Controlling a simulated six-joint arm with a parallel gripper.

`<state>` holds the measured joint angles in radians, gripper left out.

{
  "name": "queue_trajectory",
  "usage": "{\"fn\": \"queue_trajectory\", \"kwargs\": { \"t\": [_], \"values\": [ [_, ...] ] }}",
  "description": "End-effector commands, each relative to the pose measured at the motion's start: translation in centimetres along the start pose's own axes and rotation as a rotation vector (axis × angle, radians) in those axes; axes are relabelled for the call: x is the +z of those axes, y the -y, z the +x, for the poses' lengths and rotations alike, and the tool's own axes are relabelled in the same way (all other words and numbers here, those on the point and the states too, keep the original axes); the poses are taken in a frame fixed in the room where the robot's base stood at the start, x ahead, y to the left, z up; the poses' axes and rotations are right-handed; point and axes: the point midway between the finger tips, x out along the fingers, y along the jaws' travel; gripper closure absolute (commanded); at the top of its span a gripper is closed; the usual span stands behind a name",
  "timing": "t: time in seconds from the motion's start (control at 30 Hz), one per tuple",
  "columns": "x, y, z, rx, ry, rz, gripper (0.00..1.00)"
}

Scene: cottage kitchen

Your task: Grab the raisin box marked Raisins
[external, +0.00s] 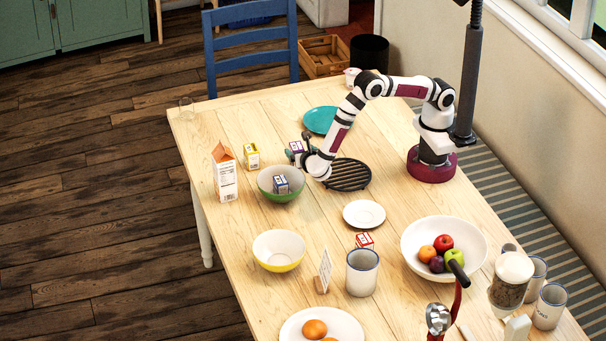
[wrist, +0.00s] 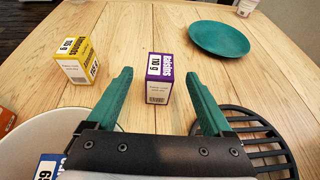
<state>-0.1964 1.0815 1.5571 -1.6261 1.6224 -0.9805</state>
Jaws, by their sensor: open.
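A small purple and white box (wrist: 159,78) with sideways lettering that seems to read Raisins and a "110 g" label stands upright on the table in the wrist view. It also shows in the external view (external: 296,146), partly hidden by my gripper. My gripper (wrist: 158,84) is open, its two green fingers pointing toward the box, one to each side of it in the picture. The box appears just ahead of or between the fingertips; I cannot tell which. Nothing is held. In the external view my gripper (external: 298,149) is low over the table.
A yellow box (external: 252,155) stands left of the purple one. A green bowl (external: 279,199) holding a blue box (external: 281,184) is close by. A black grill rack (external: 350,175) lies right, a teal plate (external: 320,119) behind. A red box (external: 364,240) stands farther forward.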

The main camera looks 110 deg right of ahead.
Motion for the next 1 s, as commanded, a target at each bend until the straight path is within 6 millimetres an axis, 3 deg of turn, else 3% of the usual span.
{"fn": "queue_trajectory", "kwargs": {
  "t": [0.4, 0.5, 0.7, 1.0],
  "values": [
    [0.0, 0.1, 7.4, -0.003, -0.001, 0.001, 0.15],
    [0.0, 0.1, 8.3, -0.003, -0.001, 0.002, 0.15],
    [0.0, 0.1, 8.4, -0.001, -0.001, 0.002, 0.15],
    [0.0, 0.1, 8.3, -0.001, -0.001, 0.002, 0.69]
  ]
}}
